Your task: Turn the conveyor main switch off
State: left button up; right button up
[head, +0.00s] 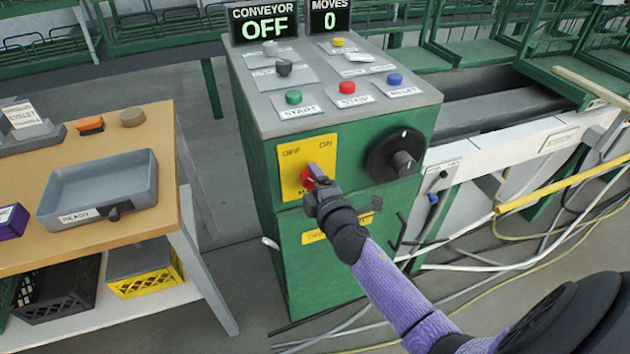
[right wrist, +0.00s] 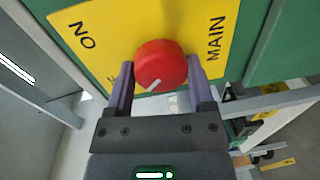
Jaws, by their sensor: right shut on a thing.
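The main switch is a red knob (head: 309,178) on a yellow plate (head: 294,160) on the front of a green control cabinet. The plate reads OFF at upper left and ON at upper right. My right gripper (head: 317,184) is shut on the knob, partly covering it in the head view. In the right wrist view the fingers (right wrist: 163,88) lie on both sides of the red knob (right wrist: 160,62). Its white mark points to the lower left, near a partly hidden letter. The display (head: 264,22) reads CONVEYOR OFF. My left gripper is out of view.
A large black dial (head: 396,155) sits close right of the switch. Buttons, including the red STOP (head: 347,88), are on the cabinet top. A wooden table (head: 150,150) with a grey tray (head: 100,172) stands left. Cables lie on the floor at right.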

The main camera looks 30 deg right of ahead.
jog(key=o, duration=1)
jog(key=shift+f, duration=0.1)
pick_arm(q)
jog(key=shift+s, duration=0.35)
pick_arm(e)
jog(key=shift+o, duration=1.1)
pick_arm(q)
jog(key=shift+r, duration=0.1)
pick_arm(e)
jog(key=shift+s, duration=0.1)
pick_arm(q)
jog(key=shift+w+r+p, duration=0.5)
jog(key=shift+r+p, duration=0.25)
jog(key=shift+p, duration=0.1)
pick_arm(e)
jog(key=v, duration=0.9)
jog(key=shift+s, duration=0.4)
jog(key=shift+a, duration=0.1)
